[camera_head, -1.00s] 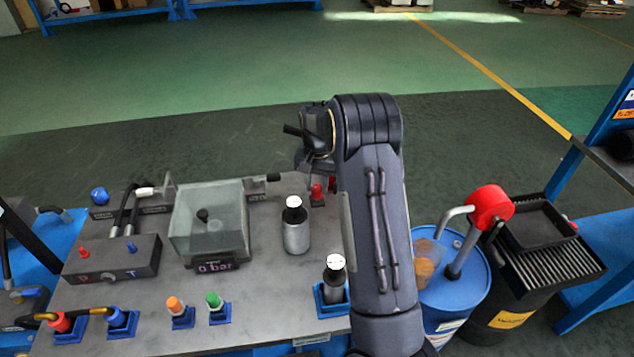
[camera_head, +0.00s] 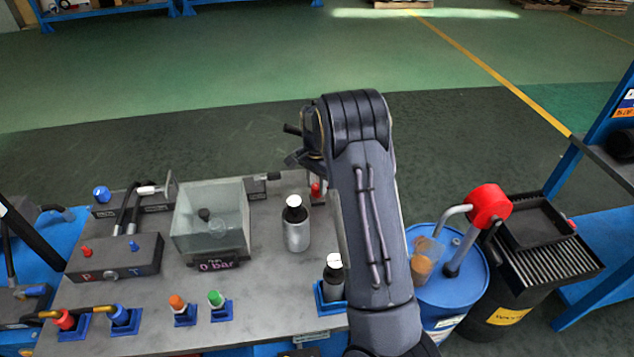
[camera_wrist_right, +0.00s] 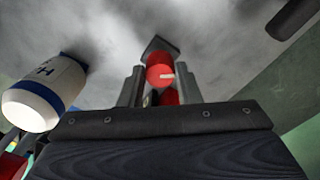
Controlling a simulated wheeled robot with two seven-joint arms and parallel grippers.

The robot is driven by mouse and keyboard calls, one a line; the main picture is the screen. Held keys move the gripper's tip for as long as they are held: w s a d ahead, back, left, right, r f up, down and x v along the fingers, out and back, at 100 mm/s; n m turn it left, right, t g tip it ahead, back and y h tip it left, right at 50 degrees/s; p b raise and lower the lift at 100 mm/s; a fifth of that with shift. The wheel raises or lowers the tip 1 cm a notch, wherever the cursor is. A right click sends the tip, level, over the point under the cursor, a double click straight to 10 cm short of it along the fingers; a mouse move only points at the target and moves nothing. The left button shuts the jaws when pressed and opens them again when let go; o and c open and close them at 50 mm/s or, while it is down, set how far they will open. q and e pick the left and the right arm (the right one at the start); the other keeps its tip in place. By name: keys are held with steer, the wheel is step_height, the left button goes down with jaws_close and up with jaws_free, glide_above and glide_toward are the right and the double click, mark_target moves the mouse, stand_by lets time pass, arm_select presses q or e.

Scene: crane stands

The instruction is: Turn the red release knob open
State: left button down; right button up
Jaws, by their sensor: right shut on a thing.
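The red release knob (camera_head: 315,189) stands at the far right part of the grey bench top, partly hidden by my right arm. In the right wrist view the red knob (camera_wrist_right: 160,75) has a small white mark and sits between the two fingers. My right gripper (camera_wrist_right: 160,88) is shut on it, with a finger on each side. A second red part shows just below it between the fingers. In the head view my right arm covers most of the gripper. My left gripper is not in view.
A silver bottle (camera_head: 296,228) stands left of my right arm, and a black-bodied one (camera_head: 333,278) sits in a blue holder nearer. A clear box (camera_head: 210,215) with a "0 bar" display is farther left. A blue drum (camera_head: 470,295) stands right of the bench.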

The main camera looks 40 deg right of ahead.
mark_target(317, 186)
steer(key=o, duration=1)
steer(key=shift+r, duration=0.1)
step_height(317, 186, up, 7)
steer(key=shift+r, duration=0.35)
